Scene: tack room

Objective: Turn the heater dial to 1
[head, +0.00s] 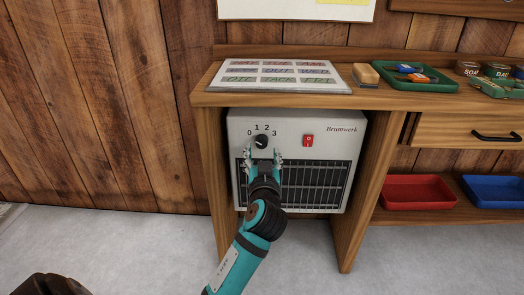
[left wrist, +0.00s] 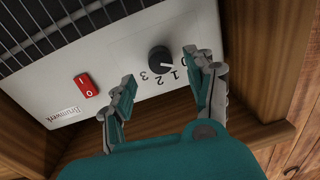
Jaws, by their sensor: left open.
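The heater (head: 290,125) is a pale box with a dark grille, standing in the bay under the bench top. Its black round dial (head: 261,141) is at the upper left, with 0, 1, 2 and 3 printed in an arc above it. In the left wrist view the dial (left wrist: 160,58) has a white pointer mark that seems to point near 0, partly hidden by a finger. My left gripper (head: 263,158) is open in front of the heater, its fingers to either side of the dial and just below it. I see no contact. My right gripper is not in view.
A red rocker switch (head: 308,140) is right of the dial. Wooden side panels (head: 354,190) close in the heater. Above, the bench top holds a lettered board (head: 283,75) and a green tray (head: 440,82). Red (head: 418,192) and blue bins (head: 495,190) sit right.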

